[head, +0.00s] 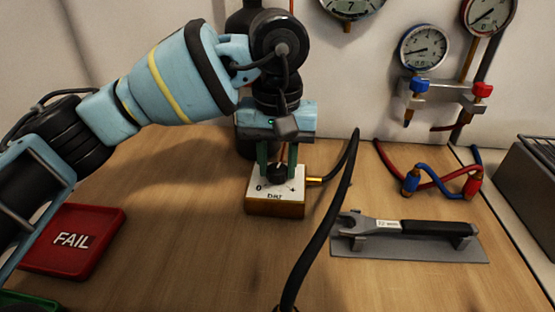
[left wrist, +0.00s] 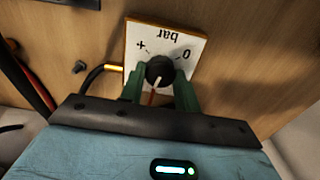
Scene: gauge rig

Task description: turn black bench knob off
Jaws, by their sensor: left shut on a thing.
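The black bench knob (head: 277,173) sits on a small box (head: 262,208) with a white top and wooden sides, marked "0", "bar" and "+". My left gripper (head: 277,170) reaches down from above, its green fingers shut on the knob's sides. In the left wrist view the knob (left wrist: 159,71) shows between the fingertips (left wrist: 160,80), on the white face (left wrist: 140,40). My right gripper is not in view.
A black hose (head: 330,210) arches from the box's brass fitting across the bench front. A wrench (head: 400,226) lies on a grey holder (head: 440,250) at right. A red FAIL tray (head: 75,238) is at left. Gauges (head: 423,48) and valves hang behind.

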